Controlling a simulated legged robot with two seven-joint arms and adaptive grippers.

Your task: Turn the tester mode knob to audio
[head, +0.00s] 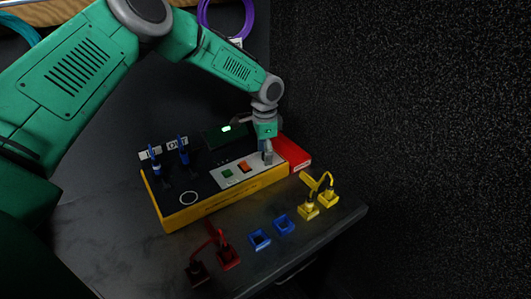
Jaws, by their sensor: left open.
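The tester (207,207) is a yellow box with a black top, standing on a dark bench. Its top has a small lit green display (226,128) and a light grey panel (252,174) with a green patch (227,173) and an orange-red patch (244,166). My left gripper (268,158) points down over the right end of this panel, beside the orange-red patch. It is open, and its fingers look narrow from here. I cannot make out the mode knob clearly; the gripper covers part of the panel. Whether the fingers touch anything is unclear. My right gripper is out of view.
Blue plugs with leads (183,157) stand in the tester's left part. Red plugs (228,257), blue sockets (284,224) and yellow plugs (308,210) line the bench front. A red item (294,152) lies at the tester's right end. A speckled dark wall (410,120) rises at right.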

